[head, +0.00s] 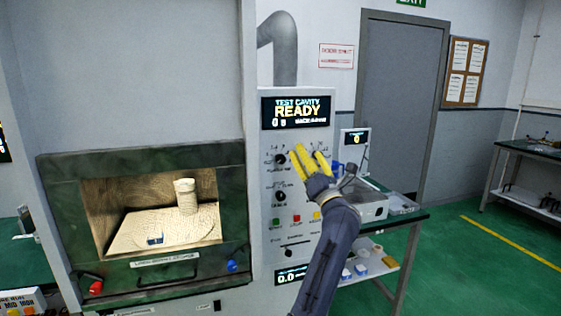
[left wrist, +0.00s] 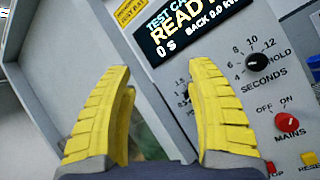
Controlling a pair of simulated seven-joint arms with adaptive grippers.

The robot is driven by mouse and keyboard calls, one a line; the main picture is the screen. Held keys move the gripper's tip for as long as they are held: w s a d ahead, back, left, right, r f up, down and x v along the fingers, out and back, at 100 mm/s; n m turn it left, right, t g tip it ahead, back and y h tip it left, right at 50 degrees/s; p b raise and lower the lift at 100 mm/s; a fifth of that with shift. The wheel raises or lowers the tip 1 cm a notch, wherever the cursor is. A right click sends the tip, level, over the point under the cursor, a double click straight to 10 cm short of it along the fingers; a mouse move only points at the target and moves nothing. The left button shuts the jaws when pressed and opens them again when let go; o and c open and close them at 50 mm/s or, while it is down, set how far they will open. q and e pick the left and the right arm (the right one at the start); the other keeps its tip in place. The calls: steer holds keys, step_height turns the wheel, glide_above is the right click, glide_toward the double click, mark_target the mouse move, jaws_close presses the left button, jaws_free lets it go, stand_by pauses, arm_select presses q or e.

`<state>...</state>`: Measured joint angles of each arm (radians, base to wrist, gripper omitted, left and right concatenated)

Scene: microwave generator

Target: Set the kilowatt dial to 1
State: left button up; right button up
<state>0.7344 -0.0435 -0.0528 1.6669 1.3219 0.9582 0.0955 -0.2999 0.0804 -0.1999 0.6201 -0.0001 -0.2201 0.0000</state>
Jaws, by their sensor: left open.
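The control panel has an upper-left black dial (head: 281,159) with a scale around it; its label is too small to read in the head view. Its position fits the kilowatt dial. My left gripper (head: 310,158), with yellow fingers, is open and empty in front of the panel, just right of that dial. In the left wrist view the open fingers (left wrist: 163,110) stand apart. Part of a number scale (left wrist: 183,97) shows beside the right finger, which hides the dial there. The seconds dial (left wrist: 258,64) is clear to the right. My right gripper is not in view.
The display (head: 297,110) reads READY above the dials. Another black dial (head: 281,196) and coloured buttons (head: 297,218) sit lower. The red mains knob (left wrist: 287,122) is below the seconds dial. An open cavity (head: 150,213) holding a cup is left; a side table (head: 400,217) stands right.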

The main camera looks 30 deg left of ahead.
arm_select(q)
steer(key=s+a+f+n+g+h, duration=0.1)
steer(key=s+a+n+g+h, duration=0.15)
steer(key=n, duration=0.25)
steer(key=n+h, duration=0.2)
steer(key=h, duration=0.1)
glide_toward(282, 159)
steer(key=x, duration=1.1)
steer(key=shift+a, duration=0.1)
jaws_close()
